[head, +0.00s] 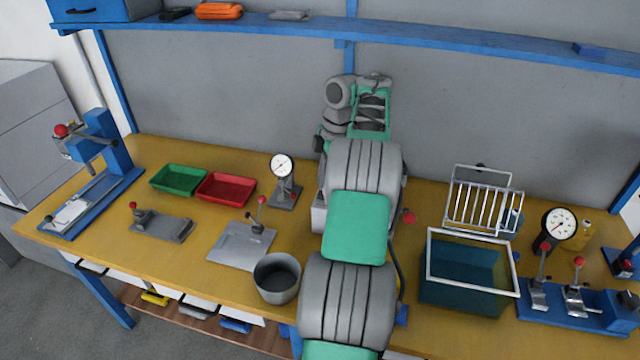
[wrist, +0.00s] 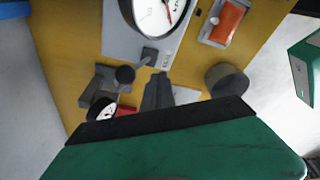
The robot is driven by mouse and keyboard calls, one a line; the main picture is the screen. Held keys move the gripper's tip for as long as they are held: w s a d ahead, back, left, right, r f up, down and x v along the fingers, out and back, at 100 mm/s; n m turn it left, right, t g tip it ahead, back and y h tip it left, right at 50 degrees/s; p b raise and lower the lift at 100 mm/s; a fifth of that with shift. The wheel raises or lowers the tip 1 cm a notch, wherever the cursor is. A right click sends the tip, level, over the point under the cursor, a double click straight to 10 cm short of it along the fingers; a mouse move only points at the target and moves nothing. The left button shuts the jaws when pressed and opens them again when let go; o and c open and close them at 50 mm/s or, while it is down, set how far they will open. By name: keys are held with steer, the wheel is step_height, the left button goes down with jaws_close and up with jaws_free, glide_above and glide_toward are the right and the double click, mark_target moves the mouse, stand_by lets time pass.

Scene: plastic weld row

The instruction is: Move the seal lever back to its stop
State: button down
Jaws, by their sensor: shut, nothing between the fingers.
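My gripper (wrist: 157,88) shows in the wrist view as dark fingers, closed and empty. Just beyond the fingertips is a grey panel with a short lever, whose dark round knob (wrist: 125,75) points to the lower left; this may be the seal lever, but I cannot tell for sure. The fingers look close to this lever, and whether they touch it is unclear. A large white dial with a red needle (wrist: 158,12) sits on the same panel. In the head view my arm covers the middle of the bench and hides the gripper. A red knob (head: 408,216) shows beside the arm.
The bench holds a green tray (head: 178,179), a red tray (head: 226,188), a dial gauge stand (head: 284,180), a grey cup (head: 277,279), a blue bin (head: 463,275) with a wire rack (head: 482,200) behind it, and toggle clamps (head: 575,300). A blue shelf (head: 420,35) runs above.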

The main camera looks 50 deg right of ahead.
steer(key=shift+s+a+f+b, duration=0.1)
steer(key=shift+s+a+b, duration=0.1)
steer(key=shift+a+b, duration=0.15)
step_height(320, 180, up, 7)
steer(key=p, duration=0.7)
